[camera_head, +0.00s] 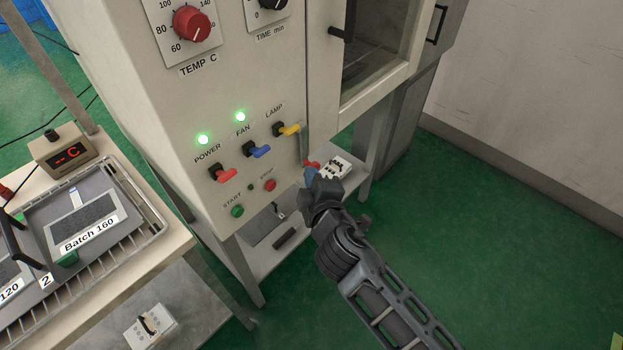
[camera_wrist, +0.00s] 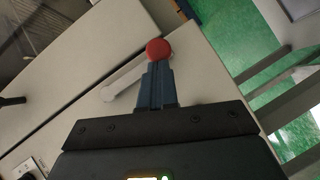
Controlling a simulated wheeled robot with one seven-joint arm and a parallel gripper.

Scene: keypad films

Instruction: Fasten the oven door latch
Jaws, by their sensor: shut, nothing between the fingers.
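The oven door (camera_head: 326,72), pale with a glass window, looks closed against the control panel in the head view. The latch is a grey lever (camera_head: 304,143) with a red knob (camera_head: 312,164), near the door's lower left corner. It hangs roughly straight down along the seam. My gripper (camera_head: 311,178) is shut just below the knob. In the wrist view the shut blue-grey fingertips (camera_wrist: 157,70) point at the red knob (camera_wrist: 158,49), with the pale lever (camera_wrist: 124,82) to their left. The knob is not between the fingers; I cannot tell whether they touch it.
The panel has red, blue and yellow switches (camera_head: 287,130) close left of the latch, and a red stop button (camera_head: 269,185). A white block (camera_head: 337,167) is on the lower shelf behind my gripper. A tray table (camera_head: 160,245) stands left. Open green floor (camera_head: 480,250) lies right.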

